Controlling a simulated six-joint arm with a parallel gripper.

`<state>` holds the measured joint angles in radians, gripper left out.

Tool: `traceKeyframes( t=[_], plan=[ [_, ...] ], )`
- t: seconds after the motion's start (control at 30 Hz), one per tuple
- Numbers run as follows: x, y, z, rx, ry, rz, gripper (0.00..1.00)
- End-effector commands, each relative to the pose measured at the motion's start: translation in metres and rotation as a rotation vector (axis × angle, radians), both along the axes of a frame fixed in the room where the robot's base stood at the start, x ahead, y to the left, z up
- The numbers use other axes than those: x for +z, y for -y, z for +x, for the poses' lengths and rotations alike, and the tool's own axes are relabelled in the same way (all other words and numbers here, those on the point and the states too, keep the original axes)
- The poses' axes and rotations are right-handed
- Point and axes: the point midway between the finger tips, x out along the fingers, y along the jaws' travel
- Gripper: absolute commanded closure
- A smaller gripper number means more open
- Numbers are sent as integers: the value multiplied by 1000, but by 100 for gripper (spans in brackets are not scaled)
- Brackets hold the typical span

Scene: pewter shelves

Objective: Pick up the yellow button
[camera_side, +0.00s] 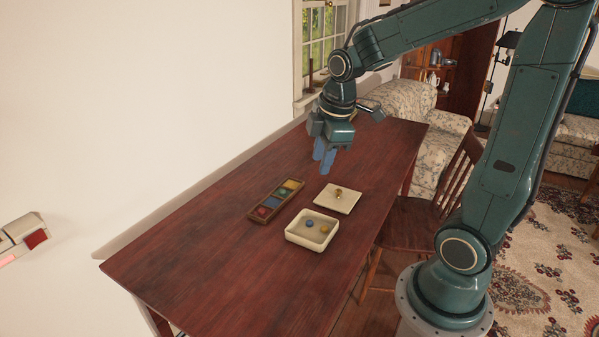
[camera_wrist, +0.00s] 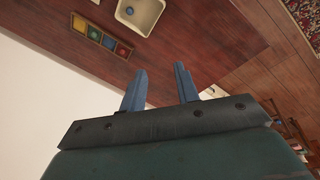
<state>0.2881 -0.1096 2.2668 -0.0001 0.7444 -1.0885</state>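A small orange-yellow round piece (camera_side: 323,229) lies in the cream square dish (camera_side: 290,238), apart from a blue round piece (camera_side: 309,223). It looks like the yellow button but is too small to be sure. The dish is partly cut off in the wrist view (camera_wrist: 157,22). A small gold-brown piece (camera_side: 338,193) sits on a flat cream plate (camera_side: 347,207). My gripper (camera_side: 324,160) is above the table, behind the plate and dish. Its blue fingers are apart and empty in the wrist view (camera_wrist: 158,80).
A long dark tray (camera_side: 253,216) with yellow, green, blue and red compartments lies left of the dish; it also shows in the wrist view (camera_wrist: 79,32). The dark red table (camera_side: 200,262) is bare at the front left. A wooden chair (camera_side: 412,220) stands right.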

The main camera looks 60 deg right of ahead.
Motion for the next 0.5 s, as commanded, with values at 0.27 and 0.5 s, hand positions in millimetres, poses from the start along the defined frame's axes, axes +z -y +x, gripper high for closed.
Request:
traceKeyframes(
  t=[0.27, 0.5],
  plan=[
    [-47, 44, 26, 251, -106, -36, 69],
    [-95, 82, 38, 478, -181, -42, 69]
  ],
)
